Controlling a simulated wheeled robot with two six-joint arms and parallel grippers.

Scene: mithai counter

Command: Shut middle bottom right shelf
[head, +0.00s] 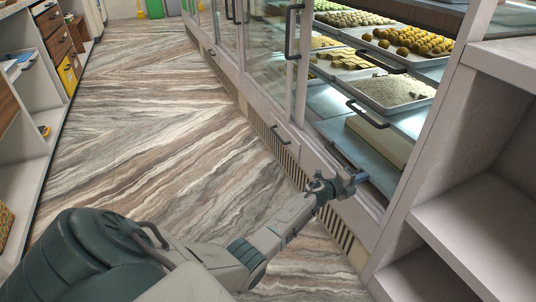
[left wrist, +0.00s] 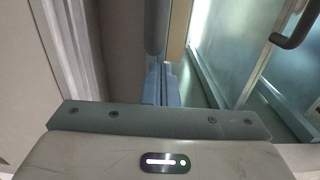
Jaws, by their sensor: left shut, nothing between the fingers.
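The right bay of the glass-fronted sweets counter stands open, with pull-out shelves one above another. A middle shelf with a dark bar handle (head: 367,114) carries a tray of pale sweets (head: 394,91) and juts toward the aisle. I cannot tell surely which one the task names. My left gripper (head: 352,180) is shut and empty, low at the counter's front edge by the bottom shelf. Its fingers (left wrist: 161,85) show beside a glass panel (left wrist: 215,50) in the left wrist view. My right gripper is out of view.
A glass door (head: 271,70) with a dark handle (head: 292,32) stands left of the open bay. A white shelf unit (head: 470,225) stands close on the right. Wooden drawers (head: 58,42) line the far left. The striped floor (head: 150,130) between is clear.

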